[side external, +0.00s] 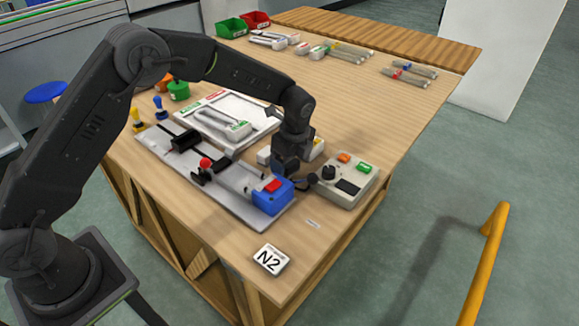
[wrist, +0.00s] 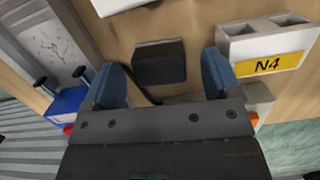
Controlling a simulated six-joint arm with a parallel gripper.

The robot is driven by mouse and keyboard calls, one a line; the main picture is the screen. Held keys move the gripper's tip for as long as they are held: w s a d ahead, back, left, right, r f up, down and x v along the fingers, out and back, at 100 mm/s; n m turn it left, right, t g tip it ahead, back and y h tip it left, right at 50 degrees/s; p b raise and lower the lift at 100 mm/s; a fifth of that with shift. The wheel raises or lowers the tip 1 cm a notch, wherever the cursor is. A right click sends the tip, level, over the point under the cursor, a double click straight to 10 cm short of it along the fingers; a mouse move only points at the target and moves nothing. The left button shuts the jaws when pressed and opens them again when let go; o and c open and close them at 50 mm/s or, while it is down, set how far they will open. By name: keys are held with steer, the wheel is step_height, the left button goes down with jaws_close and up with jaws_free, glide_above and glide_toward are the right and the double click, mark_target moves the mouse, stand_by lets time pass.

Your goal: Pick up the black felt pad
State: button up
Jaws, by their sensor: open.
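The black felt pad (wrist: 160,63) lies on the wooden bench and shows in the wrist view as a small dark block. It is between the two blue fingers of my gripper (wrist: 164,76), slightly ahead of them. The fingers are apart, with bench visible between each one and the pad, so my gripper is open and empty. In the side external view my gripper (side external: 287,172) points down, low over the bench, between the sealing fixture and the control box. There I cannot make out the pad; my gripper seems to hide it.
The fixture with its blue block (side external: 272,196) stands close at left, the grey control box (side external: 347,181) close at right. A white holder labelled N4 (wrist: 268,50) is near the right finger. A dark cable runs by the pad. The N2 plate (side external: 269,261) lies near the front corner.

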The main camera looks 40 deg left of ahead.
steer(key=shift+a+f, duration=0.1)
steer(key=shift+f, duration=0.55)
steer(key=shift+c, duration=0.5)
steer(key=c, duration=0.9)
